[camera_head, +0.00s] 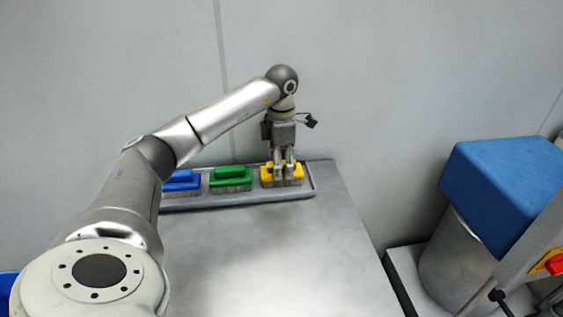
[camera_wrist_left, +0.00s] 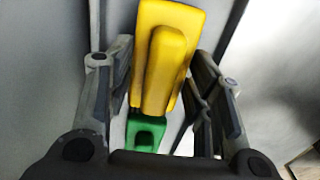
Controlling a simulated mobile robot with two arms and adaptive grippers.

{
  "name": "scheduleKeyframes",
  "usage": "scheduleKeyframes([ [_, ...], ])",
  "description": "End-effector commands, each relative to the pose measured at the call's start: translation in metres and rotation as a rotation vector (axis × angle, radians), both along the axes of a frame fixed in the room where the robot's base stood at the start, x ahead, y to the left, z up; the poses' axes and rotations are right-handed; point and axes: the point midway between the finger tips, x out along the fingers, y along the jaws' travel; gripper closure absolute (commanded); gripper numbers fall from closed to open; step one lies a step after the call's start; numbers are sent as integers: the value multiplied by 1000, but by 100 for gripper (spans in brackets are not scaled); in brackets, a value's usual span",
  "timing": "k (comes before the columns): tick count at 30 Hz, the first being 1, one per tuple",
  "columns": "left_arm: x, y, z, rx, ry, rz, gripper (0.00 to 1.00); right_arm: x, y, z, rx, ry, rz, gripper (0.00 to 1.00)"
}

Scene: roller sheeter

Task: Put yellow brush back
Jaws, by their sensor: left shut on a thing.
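The yellow brush (camera_head: 282,182) sits at the right end of a grey tray (camera_head: 240,198) on the metal table, bristles down. My left gripper (camera_head: 283,172) points down over it and is shut on its raised handle. In the left wrist view the yellow brush (camera_wrist_left: 165,55) lies between the two fingers of my left gripper (camera_wrist_left: 160,90). From the head view I cannot tell whether its bristles touch the tray floor. My right gripper is not in view.
A green brush (camera_head: 231,178) and a blue brush (camera_head: 181,181) stand in the tray to the left. The tabletop (camera_head: 270,260) in front is clear. A blue-topped metal cylinder (camera_head: 460,255) and machine parts stand at the right. A wall (camera_head: 380,80) rises behind.

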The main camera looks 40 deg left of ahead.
Motion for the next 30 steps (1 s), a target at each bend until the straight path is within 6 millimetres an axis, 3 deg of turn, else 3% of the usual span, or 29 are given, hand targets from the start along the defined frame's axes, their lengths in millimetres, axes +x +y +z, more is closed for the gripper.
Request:
scheduleKeyframes([
  [8,0,0,-3,-1,-1,0,74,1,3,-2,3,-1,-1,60],
  [9,0,0,-3,0,0,0,51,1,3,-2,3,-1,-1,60],
  [14,0,0,-3,0,0,0,31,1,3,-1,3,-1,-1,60],
  [24,0,0,-1,-1,-1,0,31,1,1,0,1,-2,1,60],
  [30,1,-1,22,-1,-7,0,31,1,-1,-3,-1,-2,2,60],
])
